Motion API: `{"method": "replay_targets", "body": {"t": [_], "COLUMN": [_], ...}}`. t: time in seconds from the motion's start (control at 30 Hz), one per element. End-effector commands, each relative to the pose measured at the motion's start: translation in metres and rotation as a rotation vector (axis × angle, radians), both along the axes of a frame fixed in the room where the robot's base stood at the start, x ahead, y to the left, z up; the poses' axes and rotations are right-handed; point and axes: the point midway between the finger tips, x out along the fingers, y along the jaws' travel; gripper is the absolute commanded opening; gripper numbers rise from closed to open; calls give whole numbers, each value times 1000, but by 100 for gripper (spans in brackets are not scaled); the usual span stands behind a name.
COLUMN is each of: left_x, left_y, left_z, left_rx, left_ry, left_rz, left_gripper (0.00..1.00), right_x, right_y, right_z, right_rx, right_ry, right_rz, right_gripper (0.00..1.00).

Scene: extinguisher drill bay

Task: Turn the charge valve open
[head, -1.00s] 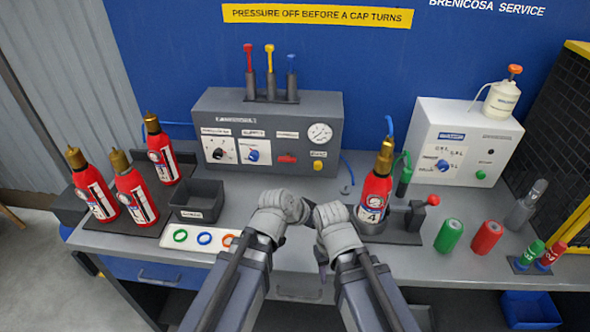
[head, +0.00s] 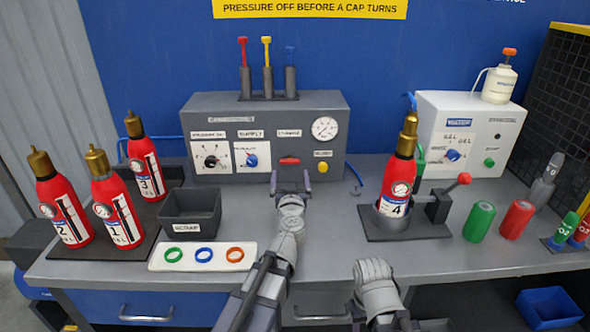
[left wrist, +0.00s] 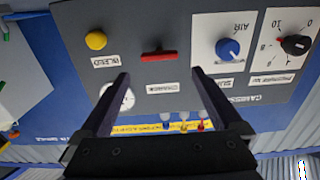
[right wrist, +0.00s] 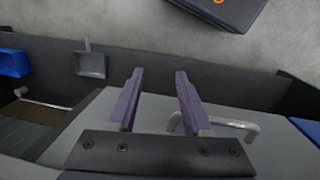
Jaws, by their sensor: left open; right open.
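The charge valve (head: 290,160) is a red bar handle lying level on the front of the grey charging panel (head: 220,112). In the left wrist view the handle (left wrist: 159,55) appears upside down, beyond and between my fingertips. My left gripper (head: 291,179) is open and empty in front of the valve, with one finger to each side and a gap to the handle. The left wrist view also shows the open jaws (left wrist: 158,76). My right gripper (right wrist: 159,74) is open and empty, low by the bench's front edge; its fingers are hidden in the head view.
Panel neighbours are a blue supply knob (head: 251,160), a yellow bleed button (head: 323,168) and a gauge (head: 325,128). Extinguisher 4 (head: 397,187) stands in a holder to the right. A dark bin (head: 190,212) and a ring tray (head: 204,257) lie left.

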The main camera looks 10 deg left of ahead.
Motion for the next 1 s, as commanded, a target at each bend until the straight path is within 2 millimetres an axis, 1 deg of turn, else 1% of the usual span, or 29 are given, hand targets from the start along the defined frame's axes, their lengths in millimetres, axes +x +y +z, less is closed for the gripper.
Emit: {"method": "replay_targets", "body": {"t": [0.17,0.27,0.6,0.67,0.77,1.0], "left_x": [7,17,66,71,76,75], "left_y": [1,3,17,19,20,20], "left_z": [1,1,1,1,1,1], "left_rx": [-1,-1,-1,-1,-1,-1], "left_ry": [0,-1,-1,-1,-1,-1], "left_rz": [-1,-2,-3,-4,-4,-5], "left_gripper": [100,100,100,100,100,99], "right_x": [0,0,0,0,0,0], "right_y": [0,0,0,0,0,0], "right_z": [1,1,1,1,1,1], "right_rx": [0,0,0,0,0,0], "right_ry": [0,0,0,0,0,0], "right_rz": [0,0,0,0,0,0], "right_gripper": [50,50,50,50,50,50]}}
